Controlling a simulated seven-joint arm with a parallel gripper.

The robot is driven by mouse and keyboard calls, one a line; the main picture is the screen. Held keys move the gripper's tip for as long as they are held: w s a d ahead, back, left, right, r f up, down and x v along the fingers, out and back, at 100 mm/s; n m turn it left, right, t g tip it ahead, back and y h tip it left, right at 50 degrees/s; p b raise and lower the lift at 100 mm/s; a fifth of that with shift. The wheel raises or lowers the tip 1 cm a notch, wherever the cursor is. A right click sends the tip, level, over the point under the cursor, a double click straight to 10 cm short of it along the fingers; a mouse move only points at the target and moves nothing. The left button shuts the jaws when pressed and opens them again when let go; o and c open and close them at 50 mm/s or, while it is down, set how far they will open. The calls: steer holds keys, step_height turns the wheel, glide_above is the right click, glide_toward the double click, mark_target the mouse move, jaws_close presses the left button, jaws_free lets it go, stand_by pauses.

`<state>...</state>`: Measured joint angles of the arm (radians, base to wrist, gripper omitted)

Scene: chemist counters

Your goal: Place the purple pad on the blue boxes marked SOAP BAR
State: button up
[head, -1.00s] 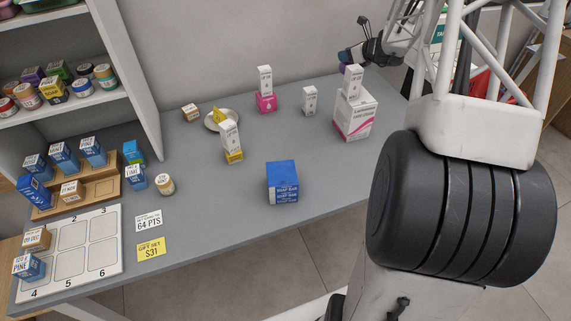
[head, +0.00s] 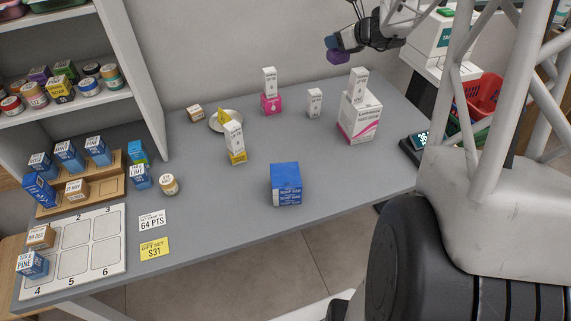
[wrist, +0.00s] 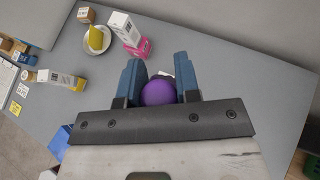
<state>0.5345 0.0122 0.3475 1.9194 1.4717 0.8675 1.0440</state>
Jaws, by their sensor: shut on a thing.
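The purple pad (wrist: 158,92) is round and sits between the two blue fingers of my gripper (wrist: 160,84) in the wrist view. My gripper is shut on it. In the head view my gripper (head: 334,45) is at the top, above the back of the counter, with the purple pad (head: 339,57) beneath it. The blue boxes marked SOAP BAR (head: 285,184) stand as one block near the counter's front middle. They lie below and to the left of my gripper in the head view. Only a blue corner of them (wrist: 60,140) shows at the wrist view's lower left.
A white and pink carton (head: 358,120) with a small box on top stands at the counter's right. White boxes on pink (head: 271,103) and yellow (head: 236,157) bases stand further left, near a plate (head: 214,125) with a yellow piece. The counter around the blue boxes is clear.

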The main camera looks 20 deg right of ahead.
steer(key=s+a+n+g+y, duration=0.1)
steer(key=s+a+n+y, duration=0.1)
steer(key=s+a, duration=1.15)
steer(key=n+g+y, duration=0.1)
steer(key=n, duration=0.1)
glide_above(280, 173)
step_height(280, 173, down, 2)
steer(key=shift+f, duration=2.6)
steer(key=shift+f, duration=2.2)
steer(key=shift+f, duration=1.8)
steer(key=shift+f, duration=0.1)
